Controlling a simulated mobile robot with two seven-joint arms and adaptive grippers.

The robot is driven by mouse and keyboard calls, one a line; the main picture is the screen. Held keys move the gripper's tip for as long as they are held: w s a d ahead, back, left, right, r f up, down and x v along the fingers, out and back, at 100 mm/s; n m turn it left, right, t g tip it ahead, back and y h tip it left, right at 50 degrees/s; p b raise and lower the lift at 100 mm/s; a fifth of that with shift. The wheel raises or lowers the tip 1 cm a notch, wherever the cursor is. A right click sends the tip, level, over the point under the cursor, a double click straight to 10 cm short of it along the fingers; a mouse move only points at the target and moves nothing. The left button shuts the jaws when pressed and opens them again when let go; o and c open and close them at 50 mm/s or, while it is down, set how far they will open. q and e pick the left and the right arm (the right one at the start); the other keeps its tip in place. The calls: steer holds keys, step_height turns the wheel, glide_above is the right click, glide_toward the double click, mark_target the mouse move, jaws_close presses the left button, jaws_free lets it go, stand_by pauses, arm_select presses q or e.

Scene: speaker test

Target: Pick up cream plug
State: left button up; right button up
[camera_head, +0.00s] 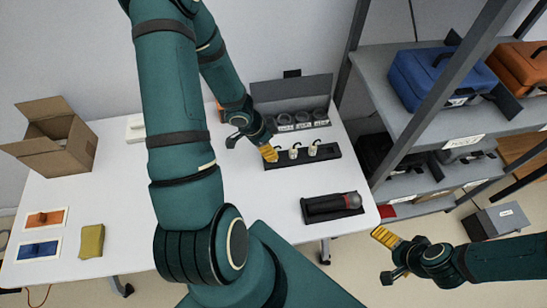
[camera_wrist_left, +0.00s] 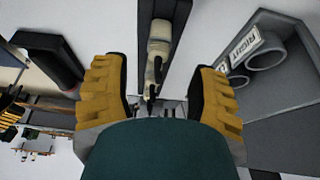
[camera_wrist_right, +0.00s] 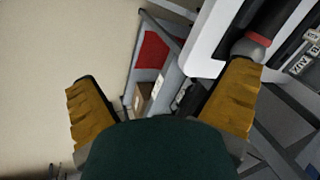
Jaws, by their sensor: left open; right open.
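My right gripper (camera_head: 380,255) is open and empty, off the table's front right.
A grey holder with round sockets (camera_head: 303,118) and labels stands behind the tray. A black-and-red microphone (camera_head: 330,206) lies on a dark tray at right. The carton (camera_head: 52,138) and yellow pouch (camera_head: 91,241) are left. A shelf with a blue case (camera_head: 440,77) is right.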

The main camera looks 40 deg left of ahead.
arm_select(q)
steer(key=b+x, duration=0.1)
steer(key=x, duration=0.1)
steer(key=b+x, duration=0.2)
steer(key=shift+s, duration=0.2)
arm_select(e)
steer(key=f, duration=0.2)
steer(key=s+f, duration=0.1)
steer(key=f, duration=0.1)
steer(key=shift+s+a, duration=0.1)
steer(key=shift+s, duration=0.05)
steer(key=shift+r, duration=0.1)
arm_select(q)
jaws_close()
